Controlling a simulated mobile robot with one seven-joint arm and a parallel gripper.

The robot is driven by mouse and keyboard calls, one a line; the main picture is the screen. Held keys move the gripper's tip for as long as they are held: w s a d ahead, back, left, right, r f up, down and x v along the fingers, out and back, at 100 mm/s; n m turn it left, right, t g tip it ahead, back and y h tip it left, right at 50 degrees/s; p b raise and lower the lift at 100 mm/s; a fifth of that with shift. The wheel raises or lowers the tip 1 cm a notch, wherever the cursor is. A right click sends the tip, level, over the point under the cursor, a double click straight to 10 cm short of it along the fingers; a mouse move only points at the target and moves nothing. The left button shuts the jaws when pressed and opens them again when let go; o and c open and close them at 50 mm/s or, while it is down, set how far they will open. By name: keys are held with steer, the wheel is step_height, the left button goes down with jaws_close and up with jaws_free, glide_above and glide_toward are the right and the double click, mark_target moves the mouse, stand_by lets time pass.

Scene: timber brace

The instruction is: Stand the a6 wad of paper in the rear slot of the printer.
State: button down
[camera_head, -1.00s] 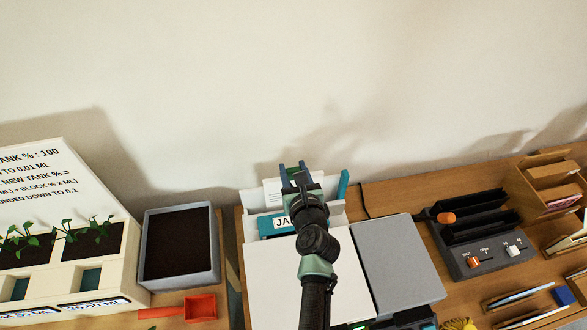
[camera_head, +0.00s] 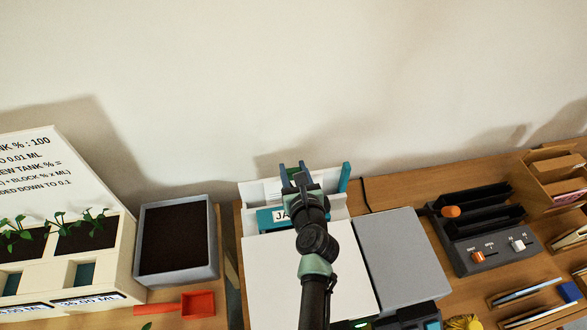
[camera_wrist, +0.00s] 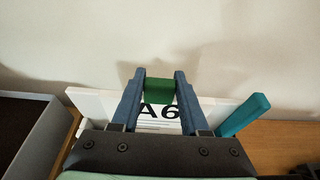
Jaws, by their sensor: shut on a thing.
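My gripper (camera_head: 293,170) is over the back of the white printer (camera_head: 300,275). In the wrist view its two blue fingers (camera_wrist: 158,88) are shut on a green block (camera_wrist: 159,91), at the top of the A6 wad of paper (camera_wrist: 158,112). The wad is white with large black "A6" print. Its lower part is hidden by my gripper. A wide white panel (camera_wrist: 90,98) shows to its left. The rear slot is mostly hidden, so I cannot tell how deep the wad sits. A teal upright piece (camera_head: 344,177) stands at the printer's right rear.
A teal "JA" label (camera_head: 280,215) is at the printer's rear. A grey flat-topped unit (camera_head: 400,255) stands right of it, then a black device with knobs (camera_head: 480,235). A grey soil-filled box (camera_head: 178,245) and a red scoop (camera_head: 195,305) are on the left. A plain wall is behind.

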steer(key=shift+n, duration=0.3)
stand_by(0.5)
jaws_free()
steer(key=shift+f, duration=0.1)
stand_by(0.4)
step_height(320, 180, up, 8)
steer(key=p, duration=0.9)
stand_by(0.5)
